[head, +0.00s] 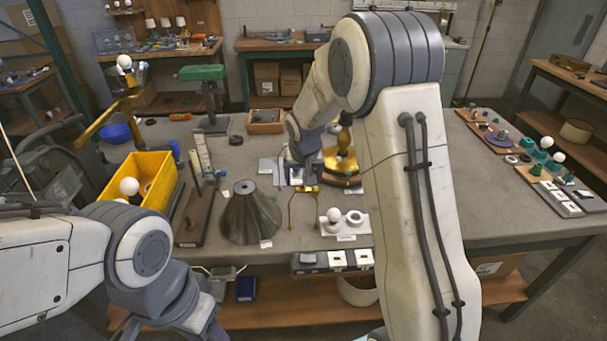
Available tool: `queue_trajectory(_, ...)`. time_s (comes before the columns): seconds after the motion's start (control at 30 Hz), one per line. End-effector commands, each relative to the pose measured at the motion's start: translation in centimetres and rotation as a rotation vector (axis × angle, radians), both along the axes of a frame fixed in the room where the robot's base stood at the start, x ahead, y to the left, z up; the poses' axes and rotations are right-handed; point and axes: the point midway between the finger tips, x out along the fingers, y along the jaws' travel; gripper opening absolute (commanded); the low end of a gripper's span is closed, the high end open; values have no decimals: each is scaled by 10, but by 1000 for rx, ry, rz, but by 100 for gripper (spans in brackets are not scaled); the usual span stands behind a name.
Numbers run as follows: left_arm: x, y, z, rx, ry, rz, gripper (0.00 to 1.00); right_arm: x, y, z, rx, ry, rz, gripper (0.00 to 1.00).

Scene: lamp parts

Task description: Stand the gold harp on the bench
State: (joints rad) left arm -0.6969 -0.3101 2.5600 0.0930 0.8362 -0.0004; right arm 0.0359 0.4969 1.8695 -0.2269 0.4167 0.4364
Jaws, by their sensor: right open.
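The gold harp (291,210) is a thin wire loop on the grey bench (440,205), right of the dark ribbed cone shade. It looks upright, with its narrow crosspiece at the top and its two wires running down toward the bench top. My right gripper (299,180) reaches down from above, open, with its fingers right at the harp's top. I cannot tell whether they touch it. My right forearm hides part of the bench behind. My left arm is at the lower left, and its gripper is out of the picture.
The cone shade (248,215) stands close to the harp's left. A white block with a bulb (334,215) is close on its right, and a brass lamp base (343,160) stands behind. A yellow bin (150,165) is at left.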

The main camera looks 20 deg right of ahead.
Motion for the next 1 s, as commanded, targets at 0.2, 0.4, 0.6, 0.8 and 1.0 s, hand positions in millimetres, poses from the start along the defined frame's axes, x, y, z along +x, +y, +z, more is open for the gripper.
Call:
queue_trajectory(0.2,0,0,-5,0,0,0,50,-11,4,28,0,0,0,84)
queue_trajectory(0.4,0,0,-5,0,0,0,50,-14,5,34,0,2,4,84)
queue_trajectory(0.6,0,0,-5,0,0,0,50,-63,69,51,6,55,164,84)
queue_trajectory(0.8,0,0,-5,0,0,0,50,-209,161,67,14,195,548,84)
queue_trajectory(1.0,0,0,-5,0,0,0,50,-327,179,63,15,310,846,84)
